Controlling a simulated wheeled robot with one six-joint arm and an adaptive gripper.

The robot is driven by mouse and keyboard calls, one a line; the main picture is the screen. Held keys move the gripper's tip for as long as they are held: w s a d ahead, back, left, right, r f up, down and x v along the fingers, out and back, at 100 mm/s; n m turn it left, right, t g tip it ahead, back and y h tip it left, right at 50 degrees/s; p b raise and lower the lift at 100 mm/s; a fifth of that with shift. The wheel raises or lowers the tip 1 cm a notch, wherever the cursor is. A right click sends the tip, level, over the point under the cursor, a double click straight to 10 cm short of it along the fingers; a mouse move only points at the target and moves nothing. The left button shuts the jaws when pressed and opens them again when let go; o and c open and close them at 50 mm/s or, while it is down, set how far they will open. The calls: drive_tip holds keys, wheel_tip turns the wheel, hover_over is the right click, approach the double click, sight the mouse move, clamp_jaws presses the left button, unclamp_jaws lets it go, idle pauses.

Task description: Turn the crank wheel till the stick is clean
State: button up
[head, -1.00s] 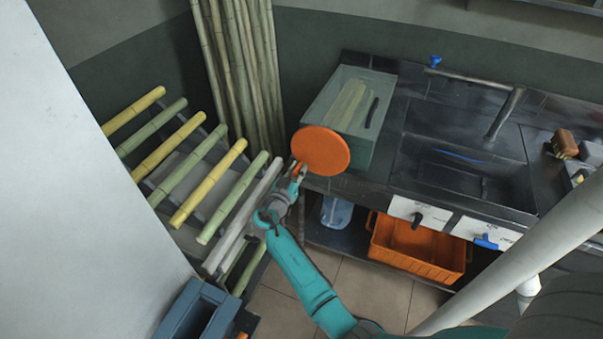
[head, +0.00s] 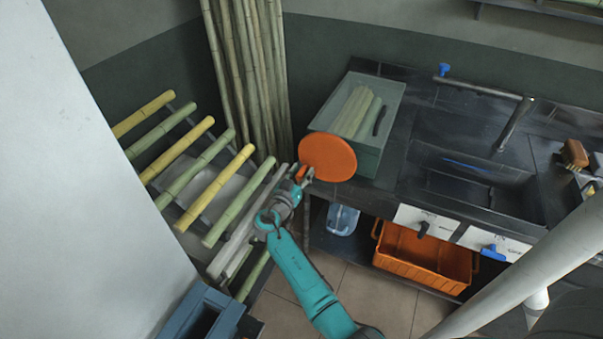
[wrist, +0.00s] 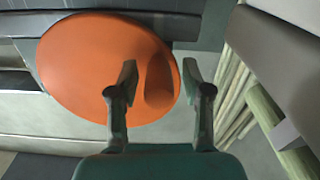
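The orange crank wheel (head: 327,158) is a round disc on the front of a grey-green box-shaped press (head: 365,163). It fills much of the wrist view (wrist: 85,70). Its stubby orange handle (wrist: 160,80) sticks out towards me. My gripper (wrist: 160,72) is open, with one finger on each side of the handle and visible gaps to both. In the head view my gripper (head: 306,176) is at the wheel's lower left edge. Pale green stick pieces (head: 354,112) lie on top of the press, beside a dark bar (head: 380,121). Dirt on the stick is too small to tell.
A rack of yellow and green canes (head: 215,188) stands left, with tall canes (head: 247,80) behind. The dark counter with a sink (head: 470,185) is right. An orange crate (head: 425,262) and a clear jug (head: 342,219) sit below. A blue bin (head: 200,315) is at lower left.

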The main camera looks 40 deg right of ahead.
drive_tip(key=shift+a, duration=0.1)
drive_tip(key=v, duration=1.2)
